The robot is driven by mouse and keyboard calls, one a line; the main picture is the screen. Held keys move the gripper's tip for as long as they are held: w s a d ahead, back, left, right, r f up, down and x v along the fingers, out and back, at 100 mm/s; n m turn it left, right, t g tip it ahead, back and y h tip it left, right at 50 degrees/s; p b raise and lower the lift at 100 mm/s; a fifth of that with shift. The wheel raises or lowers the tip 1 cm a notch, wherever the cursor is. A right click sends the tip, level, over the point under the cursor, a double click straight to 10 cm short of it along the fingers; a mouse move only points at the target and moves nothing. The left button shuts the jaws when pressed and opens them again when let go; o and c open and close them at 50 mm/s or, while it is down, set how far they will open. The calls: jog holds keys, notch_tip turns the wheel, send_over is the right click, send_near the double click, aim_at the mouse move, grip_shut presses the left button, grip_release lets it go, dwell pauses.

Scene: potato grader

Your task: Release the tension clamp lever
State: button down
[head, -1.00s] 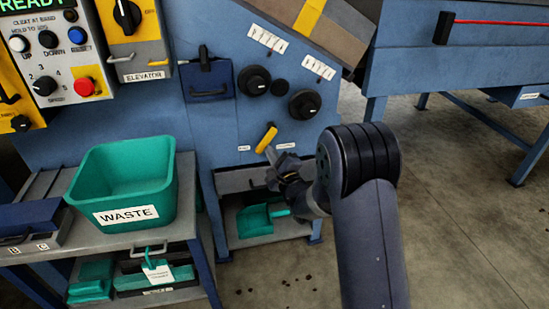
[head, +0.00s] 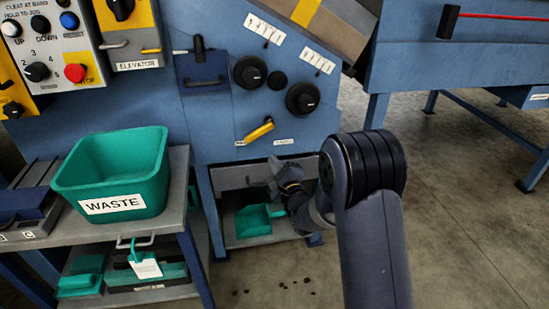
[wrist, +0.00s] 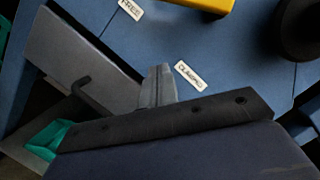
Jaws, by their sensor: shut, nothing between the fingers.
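The clamp lever is a yellow handle (head: 260,130) on the blue machine panel, below the black knobs. It slants from upper right to lower left, and its lower end is near the left label. In the wrist view, part of a yellow bar (wrist: 205,4) shows at the top edge. The "FREE" label (wrist: 130,9) is on the left and the "CLAMPED" label (wrist: 190,75) on the right. My gripper (head: 272,172) is below the lever, apart from it in the picture. Its closed fingers (wrist: 158,85) show in the wrist view and hold nothing.
Black knobs (head: 302,98) are to the lever's upper right. A blue latch box (head: 203,72) is to the upper left. A green waste bin (head: 112,175) stands on the left shelf. A green scoop (head: 254,221) lies in the recess below. Open floor lies to the right.

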jog(key=a+p+v, duration=0.1)
jog(key=v, duration=0.7)
jog(key=shift+s, duration=0.15)
jog(key=shift+f, duration=0.15)
